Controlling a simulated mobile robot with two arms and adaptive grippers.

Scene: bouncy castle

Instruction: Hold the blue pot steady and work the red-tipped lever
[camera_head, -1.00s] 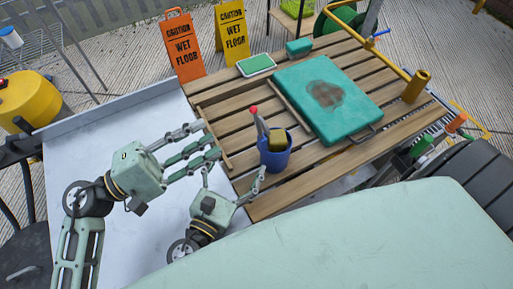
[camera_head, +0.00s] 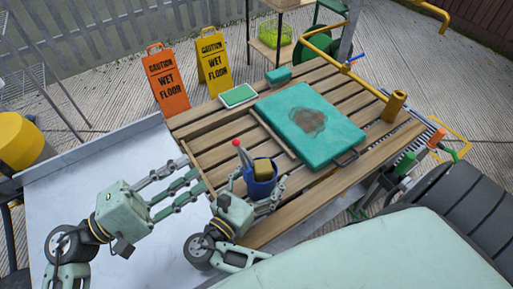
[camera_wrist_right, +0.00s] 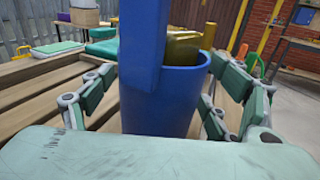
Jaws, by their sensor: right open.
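The blue pot (camera_head: 261,184) stands on the near left part of the slatted wooden table, with a yellow block (camera_head: 263,170) in its top. A lever (camera_head: 245,157) with a red tip (camera_head: 236,143) rises tilted from the pot's left side. In the right wrist view the pot (camera_wrist_right: 185,100) fills the middle, with a blue upright bar (camera_wrist_right: 143,50) in front; the red tip is out of that view. My right gripper (camera_head: 250,191) is open, its fingers on either side of the pot; contact is unclear. My left gripper (camera_head: 195,175) is open and empty, left of the pot.
A teal case (camera_head: 320,145) with a brown stain lies on the table behind the pot. A green-topped tray (camera_head: 238,95) and small teal box (camera_head: 278,76) are at the far edge. Wet-floor signs (camera_head: 214,65) stand beyond. A yellow pipe (camera_head: 395,105) stands at the right.

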